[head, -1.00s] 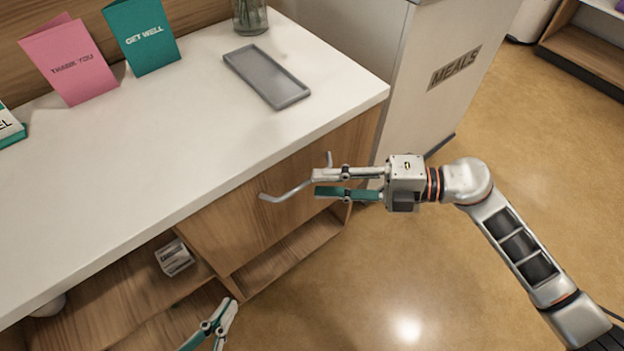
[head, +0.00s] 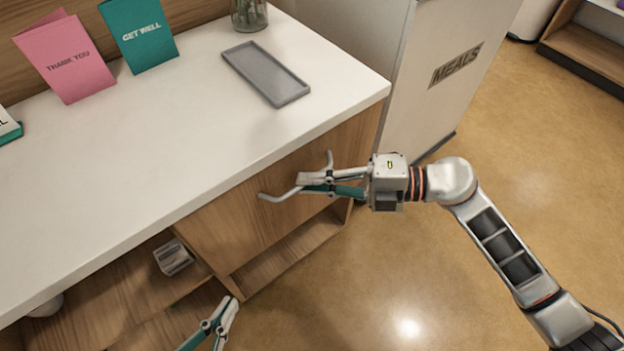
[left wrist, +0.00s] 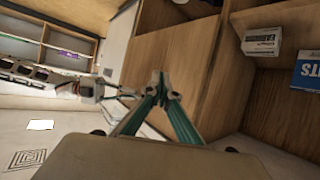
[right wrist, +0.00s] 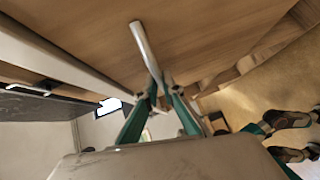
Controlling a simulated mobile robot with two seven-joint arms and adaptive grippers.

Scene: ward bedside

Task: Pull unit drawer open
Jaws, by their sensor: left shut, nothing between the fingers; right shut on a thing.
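The wooden unit drawer (head: 232,226) is under the white worktop, its front looking flush with the unit. Its grey bar handle (head: 277,197) sticks out from the front. My right gripper (head: 303,184) is shut on the handle. In the right wrist view, the handle (right wrist: 142,42) runs down between the fingertips (right wrist: 160,92), with the drawer front behind. My left gripper (head: 230,303) is shut and empty, low in front of the unit's open shelves. Its closed fingertips (left wrist: 164,88) show in the left wrist view, apart from the drawer.
On the worktop (head: 130,165) are a grey tray (head: 265,73), a pink card (head: 64,58), a green card (head: 139,34) and a glass vase (head: 249,14). A small box (head: 173,258) sits on the open shelf. A meals cart (head: 425,85) stands right of the unit. Floor in front is clear.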

